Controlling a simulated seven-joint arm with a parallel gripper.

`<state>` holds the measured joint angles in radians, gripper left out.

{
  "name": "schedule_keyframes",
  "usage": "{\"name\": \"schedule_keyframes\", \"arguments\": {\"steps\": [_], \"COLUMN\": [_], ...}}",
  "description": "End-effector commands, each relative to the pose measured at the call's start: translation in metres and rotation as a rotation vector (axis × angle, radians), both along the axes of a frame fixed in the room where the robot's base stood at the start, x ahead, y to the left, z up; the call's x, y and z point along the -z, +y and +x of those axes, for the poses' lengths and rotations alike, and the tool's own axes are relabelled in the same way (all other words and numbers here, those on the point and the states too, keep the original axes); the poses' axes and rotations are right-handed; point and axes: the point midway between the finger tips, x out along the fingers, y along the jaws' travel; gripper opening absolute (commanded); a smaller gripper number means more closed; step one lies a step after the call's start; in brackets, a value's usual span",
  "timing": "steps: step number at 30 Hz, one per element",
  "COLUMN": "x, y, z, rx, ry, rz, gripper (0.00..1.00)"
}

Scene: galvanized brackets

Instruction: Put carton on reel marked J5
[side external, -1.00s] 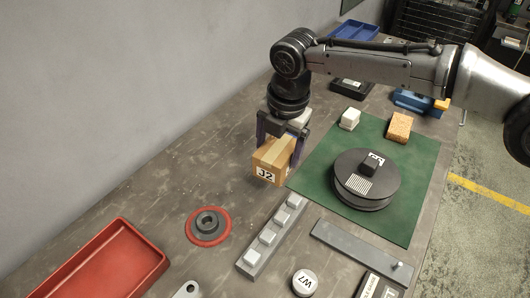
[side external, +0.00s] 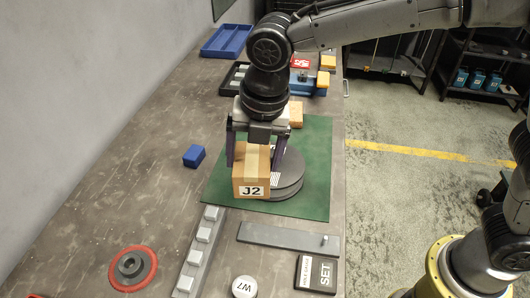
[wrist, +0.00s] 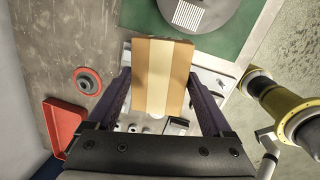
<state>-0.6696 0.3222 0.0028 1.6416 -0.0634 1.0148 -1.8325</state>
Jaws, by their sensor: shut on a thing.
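My gripper (side external: 258,150) is shut on a tan cardboard carton (side external: 251,180) with a lighter tape strip and a label reading J2. The carton also shows between the fingers in the wrist view (wrist: 160,75). It hangs roughly level in front of a dark round reel (side external: 290,183), covering the reel's left part in the side view. In the wrist view the reel (wrist: 222,14) lies beyond the carton, with a striped white label on it. No J5 marking can be read. The reel lies on a green mat (side external: 318,150).
A grey rail with pale blocks (side external: 200,250), a flat grey bar (side external: 288,237), a white W7 disc (side external: 244,287) and a black SET case (side external: 318,273) lie in front. A blue block (side external: 194,155) is left of the mat. A ring sits on a red disc (side external: 144,281).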

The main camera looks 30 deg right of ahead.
Motion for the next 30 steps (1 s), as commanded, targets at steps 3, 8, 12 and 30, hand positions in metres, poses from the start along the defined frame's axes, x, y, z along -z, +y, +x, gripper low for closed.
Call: {"name": "schedule_keyframes", "arguments": {"steps": [3, 8, 12, 30], "x": [-0.023, -0.048, -0.065, -0.042], "y": [-0.047, -0.102, -0.136, -0.127], "z": [-0.014, -0.035, -0.047, 0.03], "rx": [0.016, 0.061, 0.123, 0.176], "ry": [-0.006, -0.004, -0.003, 0.005], "rz": [0.005, 0.003, 0.001, -0.003], "gripper": [0.14, 0.14, 0.14, 0.14]}}
